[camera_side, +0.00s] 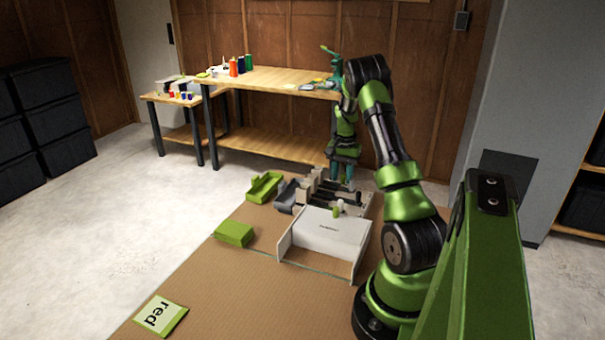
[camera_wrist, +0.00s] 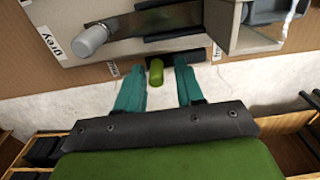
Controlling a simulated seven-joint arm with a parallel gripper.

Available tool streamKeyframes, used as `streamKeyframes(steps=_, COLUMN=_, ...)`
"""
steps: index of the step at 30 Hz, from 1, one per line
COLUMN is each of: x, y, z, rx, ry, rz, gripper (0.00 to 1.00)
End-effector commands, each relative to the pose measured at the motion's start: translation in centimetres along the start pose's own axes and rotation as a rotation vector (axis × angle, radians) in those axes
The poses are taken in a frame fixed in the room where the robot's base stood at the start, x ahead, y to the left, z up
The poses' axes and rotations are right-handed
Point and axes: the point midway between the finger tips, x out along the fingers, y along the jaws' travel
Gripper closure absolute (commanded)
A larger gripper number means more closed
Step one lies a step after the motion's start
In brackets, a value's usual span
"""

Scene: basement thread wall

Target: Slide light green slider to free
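The light green slider (camera_wrist: 156,72) is a small rounded knob near the edge of a pale panel (camera_wrist: 95,75) in the wrist view. In the side view a small light green knob (camera_side: 336,212) stands by the white box-like fixture (camera_side: 325,232). My gripper (camera_wrist: 159,66) is open, its two teal fingers appearing on either side of the knob with gaps on both sides. In the side view my gripper (camera_side: 342,182) points down behind the knob. I cannot tell whether the fingers reach its height. Labels beside the slider are partly hidden or too small to read.
A pale grey knob (camera_wrist: 90,39) stands on the panel near a "grey" label (camera_wrist: 52,42). A green tray (camera_side: 264,187), a grey holder (camera_side: 286,195) and a green block (camera_side: 233,234) lie left of the fixture.

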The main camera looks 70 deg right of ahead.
Motion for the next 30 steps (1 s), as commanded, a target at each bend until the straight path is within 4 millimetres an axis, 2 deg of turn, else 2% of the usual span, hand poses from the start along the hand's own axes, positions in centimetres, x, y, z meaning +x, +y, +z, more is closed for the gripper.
streamKeyframes(steps=10, x=-0.2, y=0.1, z=0.0, rx=0.002, ry=-0.001, rz=0.002, gripper=0.57)
streamKeyframes(steps=24, x=-5.4, y=0.1, z=0.0, rx=0.002, ry=-0.001, rz=0.001, gripper=0.57)
streamKeyframes(steps=30, x=-6.0, y=0.2, z=0.0, rx=0.002, ry=-0.003, rz=0.004, gripper=0.57)
